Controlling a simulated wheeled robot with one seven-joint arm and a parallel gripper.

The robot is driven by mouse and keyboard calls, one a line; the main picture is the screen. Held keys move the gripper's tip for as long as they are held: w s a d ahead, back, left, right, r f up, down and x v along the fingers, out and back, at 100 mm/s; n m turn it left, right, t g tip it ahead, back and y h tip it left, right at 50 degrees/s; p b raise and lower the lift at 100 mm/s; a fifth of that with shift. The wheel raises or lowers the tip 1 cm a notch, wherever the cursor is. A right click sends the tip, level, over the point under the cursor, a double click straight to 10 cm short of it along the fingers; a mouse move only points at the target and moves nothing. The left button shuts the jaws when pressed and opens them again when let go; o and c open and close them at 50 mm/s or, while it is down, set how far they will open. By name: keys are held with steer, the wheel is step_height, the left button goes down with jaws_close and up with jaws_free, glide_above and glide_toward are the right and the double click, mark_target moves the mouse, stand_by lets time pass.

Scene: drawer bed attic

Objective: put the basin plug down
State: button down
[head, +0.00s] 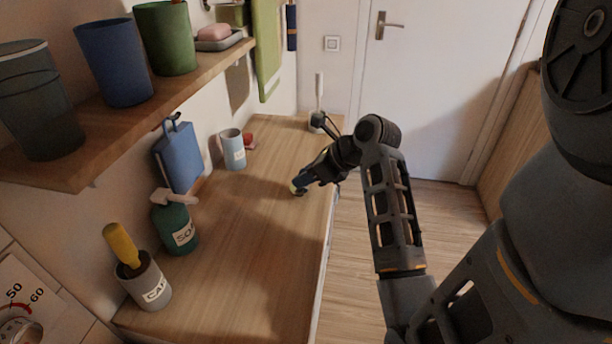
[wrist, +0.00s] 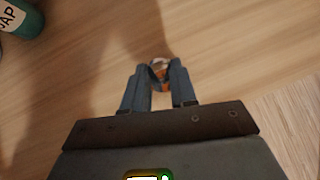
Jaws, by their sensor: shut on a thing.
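The basin plug (wrist: 160,72) is a small, partly hidden thing with pale, orange and dark patches between my fingertips in the wrist view. My gripper (wrist: 158,82) is shut on it. In the head view my gripper (head: 299,186) points down and left, over the right-hand part of the wooden counter (head: 255,220). A small dark bit shows under the fingertips there, at or just above the counter. I cannot tell whether the plug touches the wood.
A green soap bottle (head: 174,226), a labelled cup with a yellow handle (head: 146,284), a blue-grey cup (head: 232,149) and a red item (head: 249,139) stand along the wall side. A shelf (head: 190,80) overhangs. The counter's middle is clear; its edge lies right of my gripper.

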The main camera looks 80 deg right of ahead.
steer(key=c, duration=0.9)
jaws_free()
steer(key=shift+f, duration=0.1)
steer(key=shift+s+r, duration=0.1)
steer(key=shift+r, duration=0.1)
steer(key=p+v, duration=0.1)
steer(key=v, duration=1)
steer(key=shift+s+r, duration=0.3)
